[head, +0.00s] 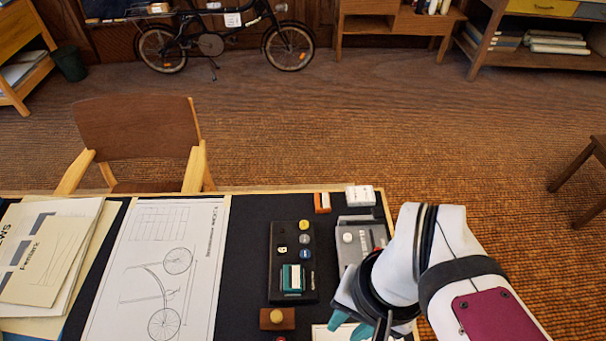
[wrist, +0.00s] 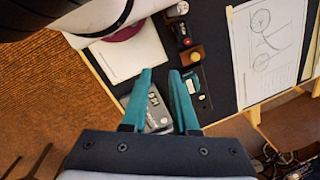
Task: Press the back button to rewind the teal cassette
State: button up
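A black cassette player (head: 274,290) lies on the dark desk top in the head view. The teal cassette (head: 293,278) sits in its lower part. Markings are too small to read, so I cannot tell which is the back button. My gripper (head: 349,326) is right of and nearer than the player, with teal fingers apart and empty. In the wrist view my gripper (wrist: 160,73) also shows open.
A grey device (head: 348,238) with a white knob stands right of the player, partly behind my arm. A wooden block (head: 267,322) with a yellow knob sits in front of the player. Drawings (head: 150,270) and folders (head: 40,255) cover the left. Small boxes (head: 360,196) stand at the back.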

grip_shut()
dwell(1.1)
